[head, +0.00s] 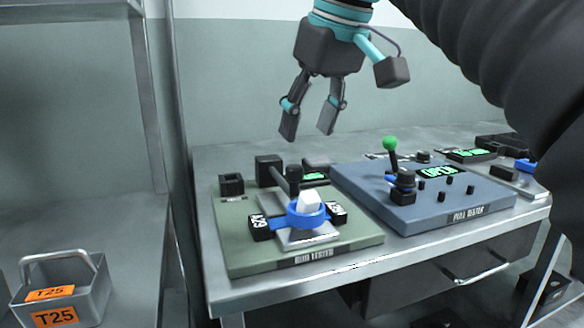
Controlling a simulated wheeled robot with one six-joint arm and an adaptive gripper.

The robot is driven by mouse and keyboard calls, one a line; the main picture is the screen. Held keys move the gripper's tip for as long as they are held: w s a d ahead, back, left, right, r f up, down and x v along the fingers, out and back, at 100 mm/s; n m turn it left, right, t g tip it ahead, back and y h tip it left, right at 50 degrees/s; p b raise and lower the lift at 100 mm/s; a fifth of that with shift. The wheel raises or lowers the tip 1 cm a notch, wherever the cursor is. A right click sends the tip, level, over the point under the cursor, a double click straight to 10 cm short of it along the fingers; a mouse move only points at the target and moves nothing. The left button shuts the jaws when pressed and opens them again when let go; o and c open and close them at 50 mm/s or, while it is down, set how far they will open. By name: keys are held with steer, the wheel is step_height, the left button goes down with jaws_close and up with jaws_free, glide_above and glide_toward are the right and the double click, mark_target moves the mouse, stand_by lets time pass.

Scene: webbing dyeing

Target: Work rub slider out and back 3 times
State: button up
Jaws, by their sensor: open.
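The green-grey rub tester (238,243) sits at the near left of the metal table. On its plate is a white block (309,203) inside a blue ring (308,217), with blue webbing leading to black clamps (262,227) on either side. A dark arm with an upright knob (294,179) reaches from a black post (268,171) to just behind the white block. I cannot tell which of these parts slides. My gripper (308,124) is open and empty, pointing down above the tester, apart from everything.
A blue pull tester (420,210) stands to the right, with a green-topped lever (390,145) and a display reading OPEN. A grey bin (80,302) with orange T25 labels stands at lower left. The table's front edge (370,263) runs close before the testers.

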mark_target(295, 167)
steer(key=b+x, duration=0.1)
steer(key=x, duration=0.6)
steer(key=shift+a+f, duration=0.1)
steer(key=shift+a, duration=0.05)
jaws_close()
